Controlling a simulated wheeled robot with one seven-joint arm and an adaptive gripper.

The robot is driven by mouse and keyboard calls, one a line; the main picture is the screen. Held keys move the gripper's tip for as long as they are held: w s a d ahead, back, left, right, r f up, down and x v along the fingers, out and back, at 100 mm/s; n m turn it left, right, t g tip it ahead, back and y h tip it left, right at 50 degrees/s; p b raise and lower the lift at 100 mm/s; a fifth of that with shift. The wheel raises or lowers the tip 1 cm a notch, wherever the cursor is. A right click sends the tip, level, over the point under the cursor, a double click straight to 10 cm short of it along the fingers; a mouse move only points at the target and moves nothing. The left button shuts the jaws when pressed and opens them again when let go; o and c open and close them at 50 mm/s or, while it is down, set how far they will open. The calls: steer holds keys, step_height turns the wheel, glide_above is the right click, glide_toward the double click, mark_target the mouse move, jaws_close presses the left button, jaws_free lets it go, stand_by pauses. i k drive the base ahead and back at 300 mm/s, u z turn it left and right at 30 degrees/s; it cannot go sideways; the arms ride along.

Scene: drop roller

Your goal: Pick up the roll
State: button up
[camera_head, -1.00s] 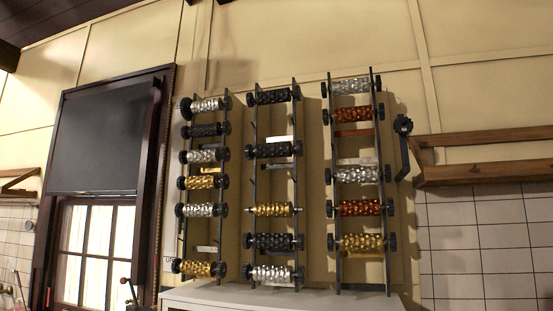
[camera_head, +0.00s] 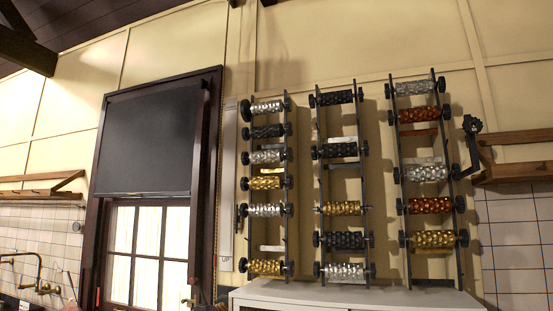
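Several patterned rolls sit across three upright wall racks. The left rack (camera_head: 286,225) holds silver, black and gold rolls, with a silver roll (camera_head: 266,108) at its top. The middle rack (camera_head: 322,190) holds black rolls, a gold roll (camera_head: 341,208) and a silver roll (camera_head: 344,272) at the bottom. The right rack (camera_head: 402,160) holds silver rolls, copper rolls such as one low down (camera_head: 430,205), and a gold roll (camera_head: 432,239) at the bottom. I cannot tell which roll the task means. My gripper is not clearly visible in this view.
A white cabinet top (camera_head: 400,299) stands below the racks. A window with a dark blind (camera_head: 150,140) is on the left. Wooden shelves stick out from the wall at the left (camera_head: 40,190) and right (camera_head: 520,172). A dark bracket (camera_head: 471,145) is beside the right rack.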

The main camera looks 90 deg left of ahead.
mark_target(272, 156)
steer(key=k, duration=1.2)
steer(key=u, duration=2.1)
steer(key=i, duration=0.4)
steer(key=u, duration=0.05)
